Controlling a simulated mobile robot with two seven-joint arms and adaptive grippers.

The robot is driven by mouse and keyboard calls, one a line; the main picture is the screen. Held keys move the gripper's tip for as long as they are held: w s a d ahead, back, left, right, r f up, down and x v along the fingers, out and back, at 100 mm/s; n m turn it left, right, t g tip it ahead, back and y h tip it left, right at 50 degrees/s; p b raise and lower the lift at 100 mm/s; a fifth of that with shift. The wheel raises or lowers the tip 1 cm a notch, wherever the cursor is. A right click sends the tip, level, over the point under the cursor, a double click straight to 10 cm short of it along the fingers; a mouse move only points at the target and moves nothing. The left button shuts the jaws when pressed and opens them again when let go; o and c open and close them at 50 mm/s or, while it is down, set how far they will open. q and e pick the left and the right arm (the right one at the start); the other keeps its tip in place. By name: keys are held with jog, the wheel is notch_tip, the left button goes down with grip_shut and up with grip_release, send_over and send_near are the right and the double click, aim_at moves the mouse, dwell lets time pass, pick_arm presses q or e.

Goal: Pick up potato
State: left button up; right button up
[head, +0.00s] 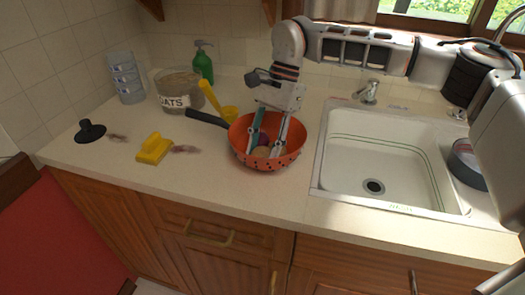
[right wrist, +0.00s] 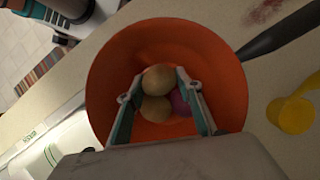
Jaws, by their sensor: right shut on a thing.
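Inside the orange bowl (head: 241,156), seen from above in the right wrist view (right wrist: 105,70), lie two round tan potatoes and a purple onion-like item (right wrist: 181,103). My right gripper (head: 262,151) reaches down into the bowl, a finger on either side of the upper potato (right wrist: 158,77), and is shut on it. The other potato (right wrist: 155,109) lies just below it in that view, beside the purple item. In the head view the fingers and bowl rim partly hide the contents. My left gripper is not in view.
The sink (head: 350,165) is right. The counter's front left is clear.

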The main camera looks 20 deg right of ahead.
aim_at(263, 147)
notch_tip(263, 147, up, 20)
jog(key=p, duration=0.2)
dwell(0.4)
